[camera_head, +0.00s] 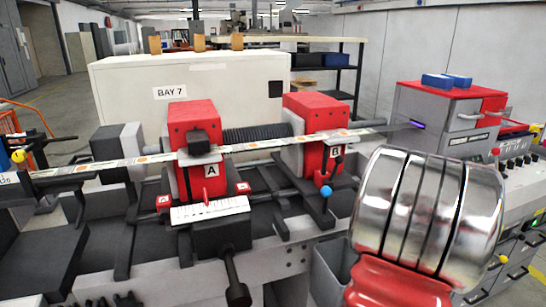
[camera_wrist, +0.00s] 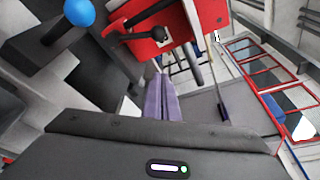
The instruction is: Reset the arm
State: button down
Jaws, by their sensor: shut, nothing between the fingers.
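My arm (camera_head: 425,215), with shiny silver bands and a red part below, fills the right foreground of the head view. My gripper does not show there. In the wrist view, my gripper (camera_wrist: 161,80) is shut, its two purple-grey fingers side by side with nothing held. A red block with black levers is above the fingers in that view, apart from them as far as I can tell. A blue ball knob (camera_wrist: 79,12) is at the upper left. It looks like the blue knob (camera_head: 326,191) under red unit B (camera_head: 322,150).
The label rewinder has red unit A (camera_head: 190,125) and unit B, with a label strip (camera_head: 255,145) running across. A white cabinet marked BAY 7 (camera_head: 130,115) stands behind. A grey and red box (camera_head: 435,115) is at the right. A red-framed rack (camera_wrist: 255,65) shows in the wrist view.

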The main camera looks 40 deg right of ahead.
jog(key=w+a+r+n+y, duration=0.1)
jog(key=w+a+n+y, duration=0.3)
jog(key=a, duration=0.6)
jog(key=w+a+n+t+y, duration=0.1)
jog(key=w+a+n+y, duration=0.1)
jog(key=w+a+n, duration=0.5)
jog(key=w+a+r+n+y, duration=0.1)
jog(key=w+a+y, duration=0.3)
jog(key=a, duration=0.8)
jog(key=a+f+n+g+y, duration=0.25)
jog(key=a+n, duration=0.45)
jog(key=a, duration=1.1)
jog(key=s+a+f+n+g+h, duration=0.1)
jog(key=s+a+f+n+g, duration=0.1)
jog(key=s+a+n, duration=0.4)
jog(key=s+a+f+n+g+h, duration=0.1)
jog(key=s+a+f+n+g, duration=0.1)
jog(key=s+a+n, duration=0.5)
jog(key=s+a+g, duration=0.1)
jog(key=s, duration=0.2)
jog(key=shift+s+a+f+n, duration=0.15)
jog(key=shift+s+f+n, duration=0.15)
jog(key=shift+s, duration=0.1)
